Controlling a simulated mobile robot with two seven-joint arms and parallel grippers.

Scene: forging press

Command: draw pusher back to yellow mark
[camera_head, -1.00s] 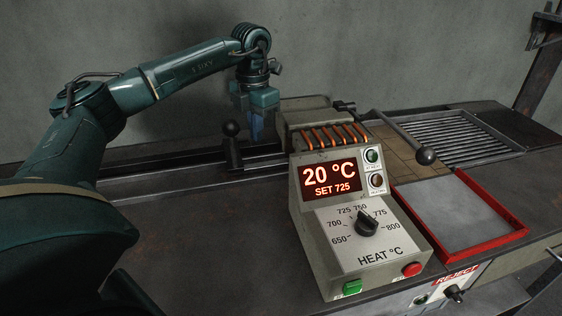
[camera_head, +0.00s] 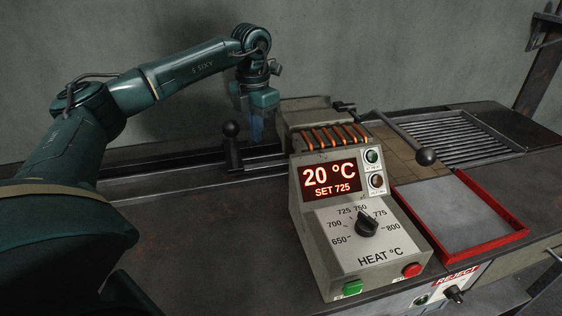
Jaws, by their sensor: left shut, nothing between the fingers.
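The pusher's upright handle with a dark ball knob (camera_head: 231,129) stands in the rail channel (camera_head: 160,163) at the back of the bench. My left gripper (camera_head: 257,138) points down just right of the knob and a little behind it. It is shut and empty, with a small gap in the picture between it and the knob. The yellow mark cannot be made out. My right gripper is not in view.
A heater control box (camera_head: 360,220) reading 20 °C, set 725, stands in front of the coil (camera_head: 333,138). A red-rimmed tray (camera_head: 513,236), a lever with a ball end (camera_head: 426,157) and a slatted rack (camera_head: 455,135) lie to the right.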

